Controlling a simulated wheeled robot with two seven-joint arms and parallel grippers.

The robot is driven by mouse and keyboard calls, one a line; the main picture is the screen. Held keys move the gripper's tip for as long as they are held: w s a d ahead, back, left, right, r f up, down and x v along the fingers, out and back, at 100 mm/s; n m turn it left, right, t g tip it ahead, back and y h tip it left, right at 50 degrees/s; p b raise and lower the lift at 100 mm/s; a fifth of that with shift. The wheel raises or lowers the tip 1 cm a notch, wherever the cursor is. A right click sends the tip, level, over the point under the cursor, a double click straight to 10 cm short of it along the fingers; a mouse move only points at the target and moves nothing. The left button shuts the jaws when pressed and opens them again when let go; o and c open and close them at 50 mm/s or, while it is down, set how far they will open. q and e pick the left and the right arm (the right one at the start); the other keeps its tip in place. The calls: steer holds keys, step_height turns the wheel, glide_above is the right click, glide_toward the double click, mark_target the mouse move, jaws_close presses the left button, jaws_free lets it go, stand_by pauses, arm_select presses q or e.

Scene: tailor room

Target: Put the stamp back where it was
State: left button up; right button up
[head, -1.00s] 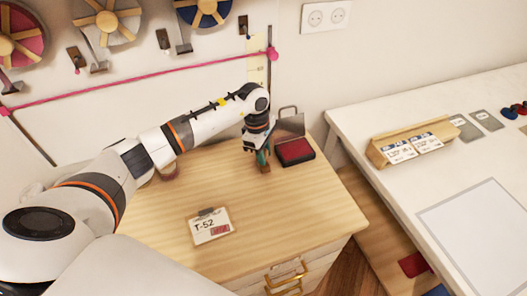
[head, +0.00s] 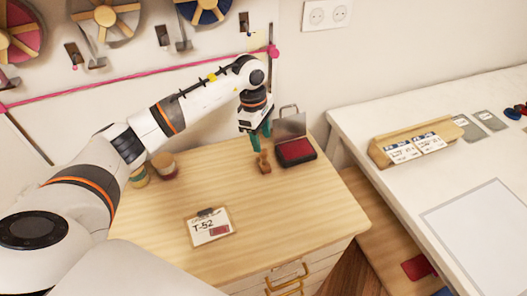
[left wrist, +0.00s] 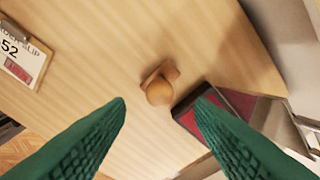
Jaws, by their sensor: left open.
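The wooden stamp (head: 264,162) stands upright on the wooden cabinet top, just left of the red ink pad (head: 296,151) with its lid open. In the left wrist view the stamp's round knob (left wrist: 159,92) shows from above, with the ink pad (left wrist: 190,118) beside it. My left gripper (head: 257,140) is just above the stamp, pointing down. Its green fingers (left wrist: 160,106) are spread wide with nothing between them, and the stamp is clear of them. The T-52 slip on a clipboard (head: 209,227) carries a red stamped mark. My right gripper is not in view.
Two small jars (head: 164,166) stand at the back left of the cabinet, partly behind my left arm. A white table (head: 400,119) with a wooden card holder (head: 410,140) is at the right. The middle of the cabinet top is clear.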

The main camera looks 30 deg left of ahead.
arm_select(q)
steer(key=r, duration=0.4)
steer(key=a+r+b, duration=0.1)
steer(key=r, duration=0.1)
stand_by(0.3)
